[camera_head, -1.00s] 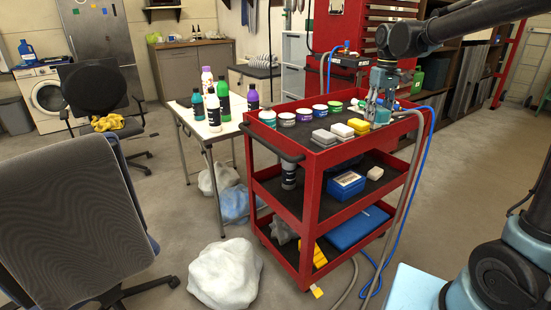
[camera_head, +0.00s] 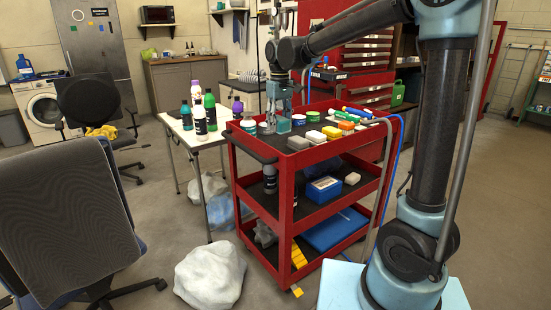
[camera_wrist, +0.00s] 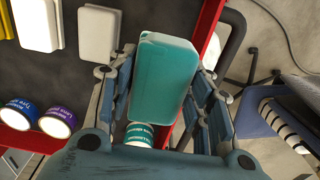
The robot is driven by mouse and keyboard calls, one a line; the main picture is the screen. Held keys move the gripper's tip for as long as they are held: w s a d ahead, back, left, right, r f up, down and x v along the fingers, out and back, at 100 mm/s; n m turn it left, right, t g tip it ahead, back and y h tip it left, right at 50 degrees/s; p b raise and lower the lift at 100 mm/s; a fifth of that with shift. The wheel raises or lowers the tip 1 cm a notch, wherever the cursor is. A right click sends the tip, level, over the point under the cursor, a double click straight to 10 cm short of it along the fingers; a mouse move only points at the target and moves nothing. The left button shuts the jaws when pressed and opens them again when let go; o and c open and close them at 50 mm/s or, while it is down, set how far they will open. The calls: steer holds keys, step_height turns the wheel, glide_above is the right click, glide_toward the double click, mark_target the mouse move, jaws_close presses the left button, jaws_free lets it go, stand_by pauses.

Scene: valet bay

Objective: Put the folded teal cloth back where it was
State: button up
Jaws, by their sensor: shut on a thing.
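The folded teal cloth (camera_wrist: 165,72) shows in the wrist view as a thick rounded block between the two fingers of my gripper (camera_wrist: 162,92). My gripper is shut on it. In the head view, my gripper (camera_head: 277,118) points down over the near-left part of the red trolley's top (camera_head: 262,152), with the teal cloth (camera_head: 283,125) low between its fingers. I cannot tell whether the cloth touches the trolley top. A tub with a teal label (camera_wrist: 138,134) shows just below the cloth in the wrist view.
On the trolley top are several tubs (camera_head: 248,126), a grey block (camera_head: 298,143), a white block (camera_head: 316,137), a yellow block (camera_head: 331,132) and markers (camera_head: 357,112). A table (camera_head: 180,128) with bottles stands at left. An office chair (camera_head: 60,215) stands in front.

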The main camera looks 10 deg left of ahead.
steer(key=shift+s+f, duration=0.1)
steer(key=shift+f, duration=0.05)
steer(key=shift+f, duration=4.9)
steer(key=o, duration=0.7)
steer(key=shift+c, duration=0.2)
